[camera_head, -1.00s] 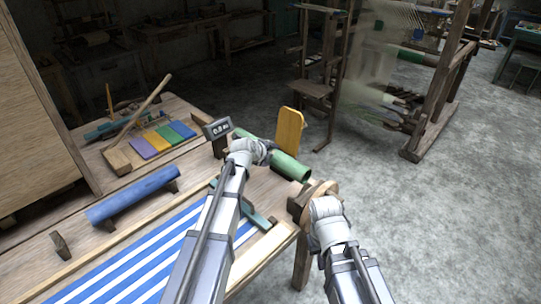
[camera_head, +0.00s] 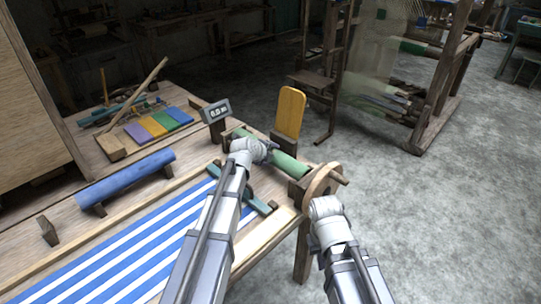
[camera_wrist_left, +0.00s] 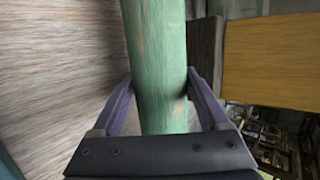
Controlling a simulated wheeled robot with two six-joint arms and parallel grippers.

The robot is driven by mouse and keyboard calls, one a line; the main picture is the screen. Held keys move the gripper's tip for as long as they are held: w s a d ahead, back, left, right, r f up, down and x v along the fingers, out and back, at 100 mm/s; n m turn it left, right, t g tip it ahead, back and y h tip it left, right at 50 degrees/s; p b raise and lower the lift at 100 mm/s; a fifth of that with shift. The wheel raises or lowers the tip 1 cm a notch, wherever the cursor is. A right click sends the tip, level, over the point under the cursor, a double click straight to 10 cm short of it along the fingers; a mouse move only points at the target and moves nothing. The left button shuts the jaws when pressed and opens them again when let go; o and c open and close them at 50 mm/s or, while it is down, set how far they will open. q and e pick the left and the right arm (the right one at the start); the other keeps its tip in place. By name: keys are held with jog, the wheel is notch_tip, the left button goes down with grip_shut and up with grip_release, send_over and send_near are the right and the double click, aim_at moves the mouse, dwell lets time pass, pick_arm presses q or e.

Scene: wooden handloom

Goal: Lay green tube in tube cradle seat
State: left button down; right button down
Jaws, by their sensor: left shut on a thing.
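The green tube (camera_head: 287,166) lies lengthwise in the head view between a wooden block (camera_head: 299,188) beside a round wooden wheel (camera_head: 322,183) and the area below a small display. Its near right end is at the block; I cannot tell whether it rests on a seat there. My left gripper (camera_head: 267,150) is shut on the tube. In the left wrist view, the green tube (camera_wrist_left: 158,62) runs between the two purple fingers (camera_wrist_left: 158,97). My right gripper (camera_head: 326,201) is beside the wheel, its fingers hidden behind the wrist.
A blue tube (camera_head: 126,180) lies at left on wooden supports. Blue-and-white striped cloth (camera_head: 130,250) covers the front of the bench. A yellow board (camera_head: 290,112) stands behind the green tube. The display (camera_head: 216,112) is at its left. Open floor lies at right.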

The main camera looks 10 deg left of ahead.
pick_arm(q)
grip_release()
jog(key=p+v, duration=0.5)
jog(key=v, duration=0.2)
jog(key=shift+s+r, duration=0.25)
jog(key=shift+s, duration=0.05)
jog(key=shift+a, duration=0.1)
dwell(0.6)
